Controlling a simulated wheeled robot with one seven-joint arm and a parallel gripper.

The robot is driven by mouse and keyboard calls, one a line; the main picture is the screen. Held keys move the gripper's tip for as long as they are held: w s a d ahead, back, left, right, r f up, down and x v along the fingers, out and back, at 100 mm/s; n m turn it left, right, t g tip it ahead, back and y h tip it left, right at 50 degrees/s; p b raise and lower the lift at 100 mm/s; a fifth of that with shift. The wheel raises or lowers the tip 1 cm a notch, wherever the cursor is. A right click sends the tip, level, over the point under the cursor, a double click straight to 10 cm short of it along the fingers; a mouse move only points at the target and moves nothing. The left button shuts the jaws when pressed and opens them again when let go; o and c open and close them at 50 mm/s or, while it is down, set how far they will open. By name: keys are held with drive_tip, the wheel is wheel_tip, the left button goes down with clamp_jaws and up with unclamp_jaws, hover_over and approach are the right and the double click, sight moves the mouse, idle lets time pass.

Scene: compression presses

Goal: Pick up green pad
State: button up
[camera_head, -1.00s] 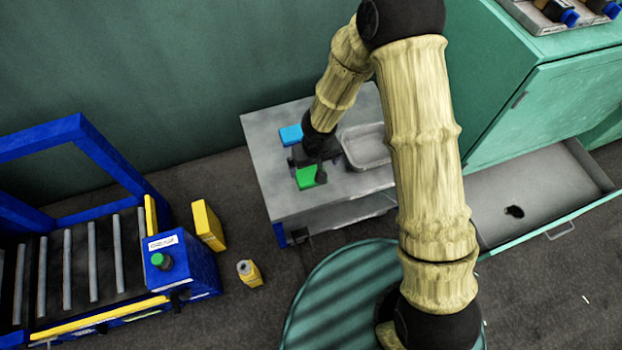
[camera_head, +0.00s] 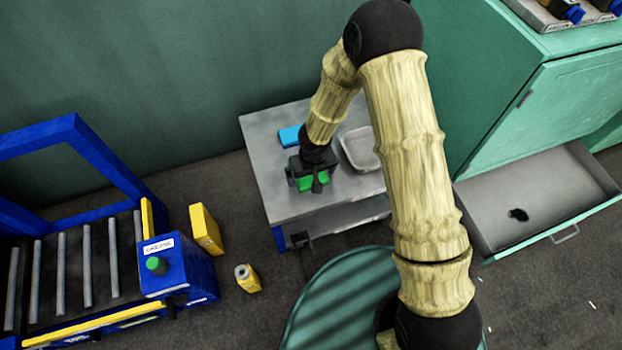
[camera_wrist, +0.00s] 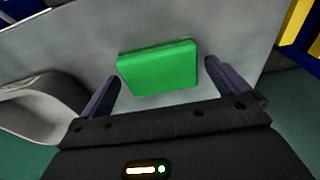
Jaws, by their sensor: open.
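The green pad (camera_head: 306,185) lies on the grey table (camera_head: 262,140). My gripper (camera_head: 313,184) is over it in the head view and hides part of it. In the wrist view the green pad (camera_wrist: 158,67) lies flat ahead of the open gripper (camera_wrist: 160,86). One dark finger is to its left and one to its right, with a gap on each side. I cannot tell how far the fingertips are above the table.
A blue pad (camera_head: 289,136) lies behind the gripper, and a grey tray (camera_head: 360,150) stands to its right. A green cabinet with an open drawer (camera_head: 540,205) is at right. A blue roller conveyor (camera_head: 85,270) and yellow containers (camera_head: 206,229) are at left.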

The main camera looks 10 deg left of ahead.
sight(311, 177)
drive_tip(key=shift+r, duration=0.1)
idle(0.3)
drive_tip(key=c, duration=0.9)
wheel_tip(311, 177, up, 10)
drive_tip(key=p, duration=0.5)
